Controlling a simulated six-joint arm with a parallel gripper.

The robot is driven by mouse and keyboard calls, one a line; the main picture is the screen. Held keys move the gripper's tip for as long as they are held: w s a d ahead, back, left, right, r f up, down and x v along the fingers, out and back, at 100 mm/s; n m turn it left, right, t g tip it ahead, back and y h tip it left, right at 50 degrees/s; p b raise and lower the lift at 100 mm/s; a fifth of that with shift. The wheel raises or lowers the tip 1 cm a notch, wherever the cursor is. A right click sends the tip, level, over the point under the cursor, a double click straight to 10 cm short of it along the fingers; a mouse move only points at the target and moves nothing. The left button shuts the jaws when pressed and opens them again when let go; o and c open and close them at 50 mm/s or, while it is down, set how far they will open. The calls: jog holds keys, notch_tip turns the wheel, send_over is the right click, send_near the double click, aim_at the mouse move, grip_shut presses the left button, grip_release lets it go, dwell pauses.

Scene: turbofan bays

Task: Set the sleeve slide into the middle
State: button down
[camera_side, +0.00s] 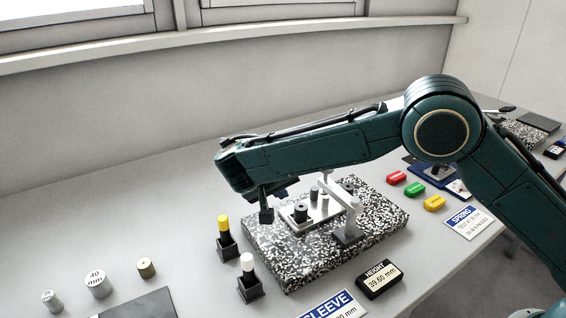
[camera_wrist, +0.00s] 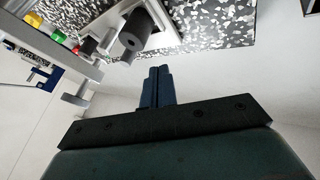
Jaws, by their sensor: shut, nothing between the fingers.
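My gripper (camera_side: 266,214) hangs at the left edge of the speckled granite plate (camera_side: 290,270), above the surface. Its fingers are together with nothing between them, as they also show in the wrist view (camera_wrist: 158,82). A grey metal fixture (camera_side: 322,214) on the plate carries dark cylinders, the nearest (camera_side: 300,212) being just right of the gripper. That dark hollow cylinder shows in the wrist view (camera_wrist: 136,38), ahead of the fingers and apart from them. A card reading SLEEVE (camera_side: 335,306) lies at the front, partly cut off. I cannot tell which part is the sleeve slide.
A grey gauge stand (camera_side: 348,236) rises on the plate beside the fixture. A height display (camera_side: 380,279) reads 39.60 mm. Yellow-topped (camera_side: 223,228) and white-topped (camera_side: 248,265) pieces stand in black holders at left. Red, green and yellow blocks (camera_side: 414,190) lie behind right.

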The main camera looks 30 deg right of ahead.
jog(key=shift+v, duration=3)
jog(key=shift+w, duration=0.1)
jog(key=w+d+f+n+y, duration=0.1)
jog(key=w+d+y, duration=0.1)
jog(key=d, duration=0.5)
jog(key=w+d+f+n+y, duration=0.1)
jog(key=w+d+n+y, duration=0.1)
jog(key=d, duration=0.6)
jog(key=w+d+f+n+y, duration=0.2)
jog(key=d+y, duration=0.2)
jog(key=d, duration=0.3)
jog(key=shift+w+d+g, duration=0.1)
jog(key=shift+d+g, duration=0.1)
jog(key=shift+g, duration=0.1)
jog(key=s+d+r+n+y, duration=0.1)
jog(key=s+d+r+y, duration=0.3)
jog(key=s, duration=0.2)
jog(key=shift+y, duration=0.4)
jog(key=shift+f, duration=0.1)
